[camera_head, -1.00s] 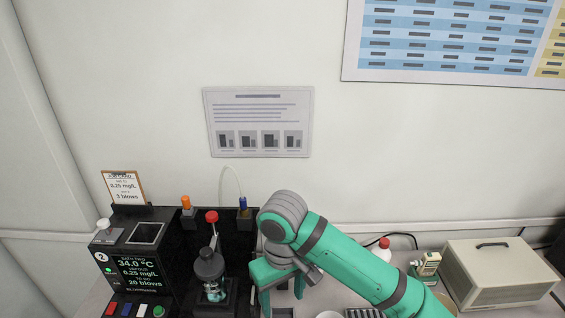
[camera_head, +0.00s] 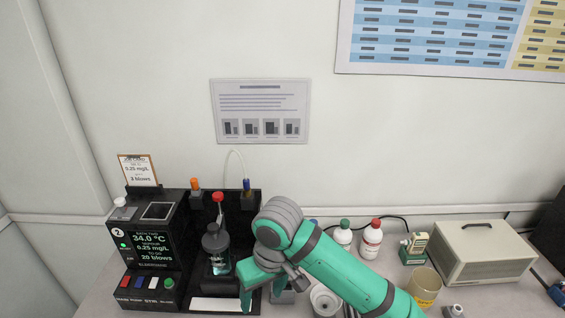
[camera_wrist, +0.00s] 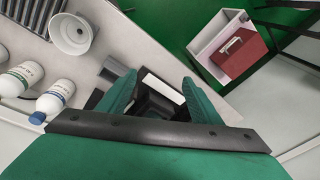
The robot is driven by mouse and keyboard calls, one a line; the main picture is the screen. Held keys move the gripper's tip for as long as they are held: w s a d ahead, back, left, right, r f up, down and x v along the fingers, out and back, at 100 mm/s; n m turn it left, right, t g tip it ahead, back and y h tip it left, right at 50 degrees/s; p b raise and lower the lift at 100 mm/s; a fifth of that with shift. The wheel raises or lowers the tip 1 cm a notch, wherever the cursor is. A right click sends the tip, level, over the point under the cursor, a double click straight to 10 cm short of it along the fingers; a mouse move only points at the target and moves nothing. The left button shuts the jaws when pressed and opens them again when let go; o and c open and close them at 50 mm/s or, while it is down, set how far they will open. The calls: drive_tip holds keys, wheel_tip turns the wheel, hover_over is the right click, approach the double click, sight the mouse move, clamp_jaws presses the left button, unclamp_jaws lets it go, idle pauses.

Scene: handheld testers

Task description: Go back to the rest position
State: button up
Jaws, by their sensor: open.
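My gripper (camera_head: 262,292) is at the lower middle of the head view, beside the right end of the black bath unit (camera_head: 150,243). In the wrist view my gripper (camera_wrist: 158,95) shows two green fingers spread apart, with nothing held between them. Beyond the fingers are a dark block and a white strip, partly hidden by the fingers. My green arm reaches in from the lower right of the head view. A dark bottle (camera_head: 216,250) stands upright in the bath unit, left of my gripper and apart from it.
White bottles with green (camera_head: 343,235) and red (camera_head: 371,240) caps stand behind my arm. The wrist view shows a white bin (camera_wrist: 222,45) holding a dark red item.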

drive_tip(key=w+a+r+m+t+y, duration=0.2)
drive_tip(key=a+t+y, duration=0.3)
drive_tip(key=a, duration=0.6)
drive_tip(key=w+a+r+m+t+y, duration=0.1)
drive_tip(key=w+a+m+t+y, duration=0.15)
drive_tip(key=a+y, duration=0.55)
drive_tip(key=s+d+f+m+t+h, duration=0.8)
drive_tip(key=s+d+f+h, duration=0.4)
drive_tip(key=s+f, duration=0.3)
drive_tip(key=s+d+f+n+h, duration=0.1)
drive_tip(key=s+d+n, duration=0.2)
drive_tip(key=s+d, duration=0.3)
drive_tip(key=s+d+f+n+h, duration=0.1)
drive_tip(key=s+d+n, duration=0.2)
drive_tip(key=s, duration=1.1)
drive_tip(key=d, duration=0.2)
drive_tip(key=shift+s+d+g+h, duration=0.2)
drive_tip(key=shift+d+g+h, duration=0.15)
drive_tip(key=shift+h, duration=0.05)
drive_tip(key=shift+f, duration=0.1)
